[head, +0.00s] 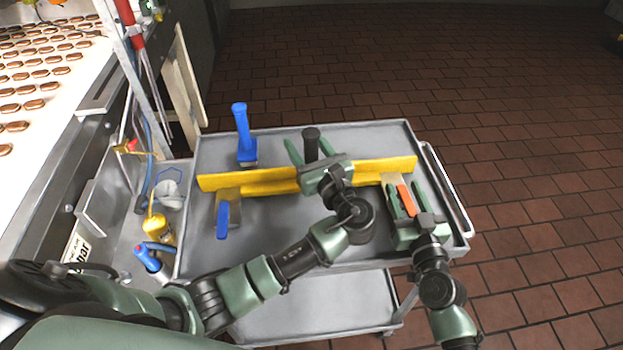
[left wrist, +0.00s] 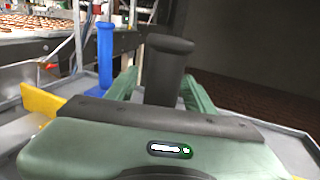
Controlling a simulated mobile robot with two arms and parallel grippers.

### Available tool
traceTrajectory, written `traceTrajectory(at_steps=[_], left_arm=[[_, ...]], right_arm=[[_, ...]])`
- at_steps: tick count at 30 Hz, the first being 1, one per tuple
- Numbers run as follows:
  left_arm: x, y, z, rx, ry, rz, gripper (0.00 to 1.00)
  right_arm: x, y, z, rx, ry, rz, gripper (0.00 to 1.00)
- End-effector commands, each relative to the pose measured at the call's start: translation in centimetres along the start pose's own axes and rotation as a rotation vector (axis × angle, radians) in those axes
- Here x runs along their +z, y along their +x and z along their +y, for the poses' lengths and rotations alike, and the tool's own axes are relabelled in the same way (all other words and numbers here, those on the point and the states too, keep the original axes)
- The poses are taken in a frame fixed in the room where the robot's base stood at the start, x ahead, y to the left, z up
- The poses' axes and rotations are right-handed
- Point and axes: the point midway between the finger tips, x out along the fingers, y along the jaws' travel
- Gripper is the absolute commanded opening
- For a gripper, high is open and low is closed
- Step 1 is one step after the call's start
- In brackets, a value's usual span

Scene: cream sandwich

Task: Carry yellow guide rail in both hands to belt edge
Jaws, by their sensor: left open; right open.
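The yellow guide rail (head: 250,181) lies lengthwise across the grey cart top (head: 385,134). Its left end also shows in the left wrist view (left wrist: 42,101). My left gripper (head: 308,146) is over the rail's middle, open, its fingers on either side of an upright black handle (head: 311,141). In the left wrist view the black handle (left wrist: 164,72) stands between the fingers; contact cannot be told. My right gripper (head: 402,187) is open near the rail's right end, with an orange handle (head: 405,199) between its fingers. The conveyor belt (head: 62,94) and its metal edge are at the left.
Two blue-handled tools, one behind the rail (head: 241,128) and one in front (head: 223,218), stand on the cart. A yellow bottle (head: 158,229) and a blue-topped bottle (head: 148,259) sit between cart and conveyor. A post (head: 128,70) rises there. Open tiled floor (head: 500,110) lies right.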

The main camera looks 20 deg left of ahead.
Motion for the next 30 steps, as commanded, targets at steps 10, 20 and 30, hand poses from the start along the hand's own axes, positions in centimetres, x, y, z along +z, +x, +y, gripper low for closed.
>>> traceTrajectory(at_steps=[10, 20, 30], left_arm=[[-0.02, 0.01, 0.0, 0.0, 0.0, 0.0, 0.23], [-0.04, -0.02, -0.01, 0.0, 0.001, 0.001, 0.0], [-0.07, -0.04, -0.01, -0.001, 0.001, 0.001, 0.0]], right_arm=[[0.02, 0.0, 0.0, 0.0, 0.0, 0.0, 0.15], [0.03, -0.02, 0.01, 0.0, 0.0, 0.0, 0.0], [0.04, -0.03, 0.01, 0.0, 0.0, -0.001, 0.0]])
